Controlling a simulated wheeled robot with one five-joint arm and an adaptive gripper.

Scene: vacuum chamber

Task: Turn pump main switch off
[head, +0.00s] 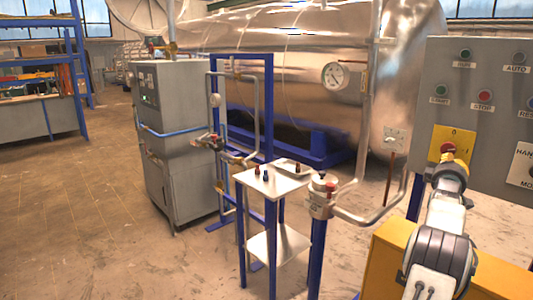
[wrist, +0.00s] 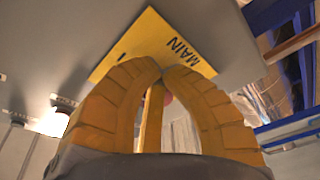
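The pump main switch is a red knob (head: 447,147) on a yellow plate (head: 462,137) low on the grey control panel at the right. In the wrist view the plate (wrist: 190,58) bears the word MAIN, and a small red part of the switch (wrist: 167,98) shows between my fingers. My gripper (head: 448,160) is at the switch from below and in front. Its yellow fingers (wrist: 163,74) curve together with their tips almost meeting around the knob. Most of the knob is hidden by the fingers, so its turned position cannot be read.
The grey control panel (head: 490,60) carries green and red buttons above the switch. A yellow cabinet (head: 390,250) stands below it. A small blue-legged table (head: 272,185) and a pipe with a valve (head: 322,190) stand to the left. The floor at far left is clear.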

